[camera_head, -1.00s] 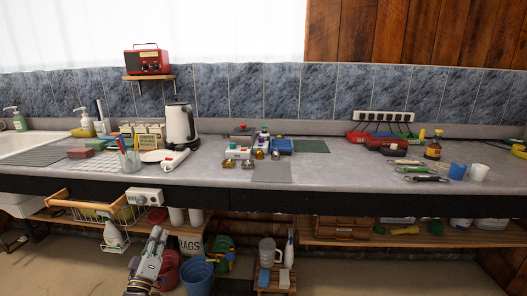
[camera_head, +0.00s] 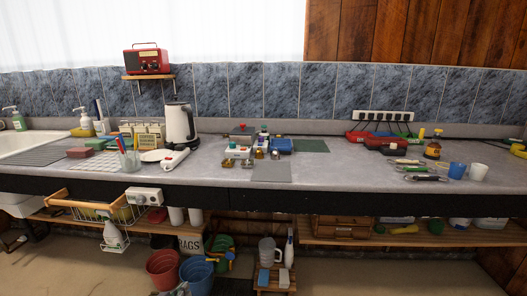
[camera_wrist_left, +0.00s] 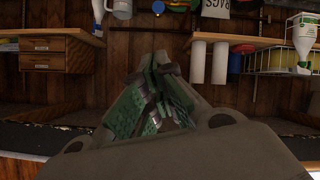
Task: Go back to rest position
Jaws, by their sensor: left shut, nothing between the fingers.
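My left gripper (camera_wrist_left: 160,70) shows in the left wrist view, its greenish fingers together with nothing between them. That view appears upside down, with the shelf under the counter at its top. The fingers point toward the wooden wall area below the counter, touching nothing that I can see. In the head view only a small tip of my left arm may show at the bottom edge, by the blue bucket. My right gripper is in neither view.
The long grey counter (camera_head: 340,173) carries a white kettle (camera_head: 180,124), a grey mat (camera_head: 271,172) and small tools. Below are a wire basket (camera_head: 95,210), a red bucket (camera_head: 162,268), a blue bucket (camera_head: 197,273) and a small wooden stool (camera_head: 273,284). The floor in front is open.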

